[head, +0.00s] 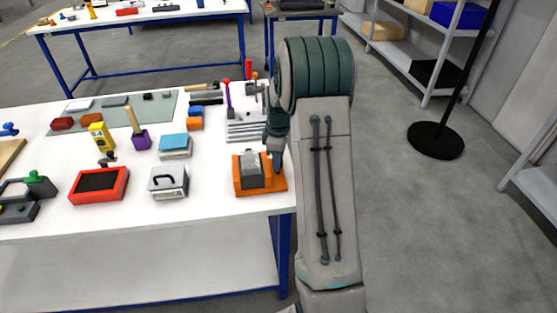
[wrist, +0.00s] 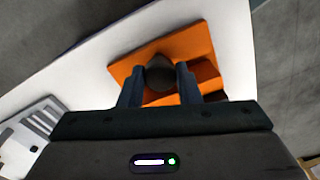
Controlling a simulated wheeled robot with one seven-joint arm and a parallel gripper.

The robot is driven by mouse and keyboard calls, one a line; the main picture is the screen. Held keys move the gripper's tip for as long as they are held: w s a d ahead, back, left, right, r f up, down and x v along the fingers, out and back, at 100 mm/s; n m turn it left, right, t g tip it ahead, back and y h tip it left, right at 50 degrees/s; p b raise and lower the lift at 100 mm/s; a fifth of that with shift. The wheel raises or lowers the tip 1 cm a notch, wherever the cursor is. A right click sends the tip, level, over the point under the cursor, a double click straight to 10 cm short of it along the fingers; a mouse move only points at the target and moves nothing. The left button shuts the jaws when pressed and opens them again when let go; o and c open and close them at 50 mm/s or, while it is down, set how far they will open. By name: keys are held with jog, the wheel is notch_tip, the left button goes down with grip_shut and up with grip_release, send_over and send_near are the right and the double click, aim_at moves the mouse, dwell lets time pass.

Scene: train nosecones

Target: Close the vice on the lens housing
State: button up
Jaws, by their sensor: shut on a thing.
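The vice shows in the head view as an orange base (head: 276,184) with a grey block (head: 251,170) on it, near the table's right front corner. My gripper (head: 277,164) points down at the right back side of the block. In the wrist view the orange base (wrist: 190,45) lies under my gripper (wrist: 158,78), and its two fingers stand on either side of a dark rounded part (wrist: 160,73). My gripper is shut on this part. I cannot tell whether it belongs to the vice or is the lens housing. My arm and gripper hide part of the vice.
A grey-white box with a black handle (head: 168,182) and a red tray (head: 98,186) stand to the left. A blue-topped box (head: 175,145) and several tools lie behind. The white table's (head: 230,208) front edge is close to the vice.

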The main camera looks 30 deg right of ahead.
jog(key=o, duration=1)
jog(key=shift+c, duration=0.2)
jog(key=shift+r, duration=0.15)
notch_tip(320, 180, up, 14)
jog(key=b, duration=0.1)
jog(key=shift+w+d+f, duration=0.15)
jog(key=shift+w+f, duration=0.05)
jog(key=shift+w, duration=0.05)
